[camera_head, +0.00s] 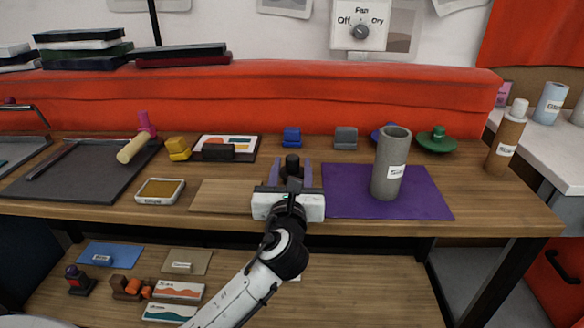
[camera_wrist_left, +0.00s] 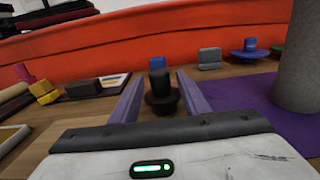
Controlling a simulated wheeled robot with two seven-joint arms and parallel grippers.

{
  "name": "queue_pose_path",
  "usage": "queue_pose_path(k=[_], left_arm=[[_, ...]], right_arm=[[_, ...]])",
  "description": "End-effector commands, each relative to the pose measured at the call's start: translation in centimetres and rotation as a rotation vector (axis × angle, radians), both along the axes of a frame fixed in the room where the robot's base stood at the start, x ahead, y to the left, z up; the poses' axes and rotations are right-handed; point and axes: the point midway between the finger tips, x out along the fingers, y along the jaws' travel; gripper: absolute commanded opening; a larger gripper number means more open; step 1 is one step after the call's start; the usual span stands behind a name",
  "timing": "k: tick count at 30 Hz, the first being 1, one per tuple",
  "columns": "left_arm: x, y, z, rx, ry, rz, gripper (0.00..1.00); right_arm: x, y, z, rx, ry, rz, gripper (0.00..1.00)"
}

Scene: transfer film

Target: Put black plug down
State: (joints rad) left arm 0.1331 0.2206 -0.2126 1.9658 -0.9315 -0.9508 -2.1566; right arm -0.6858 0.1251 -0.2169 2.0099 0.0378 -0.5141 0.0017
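The black plug (camera_head: 292,163) is upright, with a narrow knob above a wider round base. It is at the bench top between the tan board and the purple mat. It also shows in the left wrist view (camera_wrist_left: 159,84). My left gripper (camera_head: 291,172) has its two purple fingers on either side of the plug, spread apart. In the left wrist view (camera_wrist_left: 160,90) there seems to be a gap between the knob and each finger. The white gripper body hides the bench just in front of the plug. My right gripper is not in view.
A tall grey cylinder (camera_head: 392,160) stands on the purple mat (camera_head: 432,200) to the right. A tan board (camera_head: 220,195) lies left of the gripper. Blue (camera_head: 291,137) and grey (camera_head: 346,138) blocks stand behind. A green lidlike piece (camera_head: 437,140) is at back right.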

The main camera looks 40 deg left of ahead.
Motion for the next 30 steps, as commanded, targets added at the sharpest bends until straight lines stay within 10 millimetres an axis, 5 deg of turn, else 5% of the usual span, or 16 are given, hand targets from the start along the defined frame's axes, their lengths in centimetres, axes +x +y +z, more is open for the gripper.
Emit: queue_pose_path(k=[10, 21, 30], left_arm=[[-0.6, -0.4, 0.3, 0.0, 0.001, -0.002, 0.42], [-7.1, -4.4, 0.2, -0.002, 0.002, -0.002, 0.42], [-10.1, -6.2, 0.3, -0.001, 0.0, 0.0, 0.42]], right_arm=[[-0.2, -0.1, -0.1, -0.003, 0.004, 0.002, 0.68], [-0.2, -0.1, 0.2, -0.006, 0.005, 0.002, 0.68], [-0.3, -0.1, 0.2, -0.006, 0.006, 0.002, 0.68]])
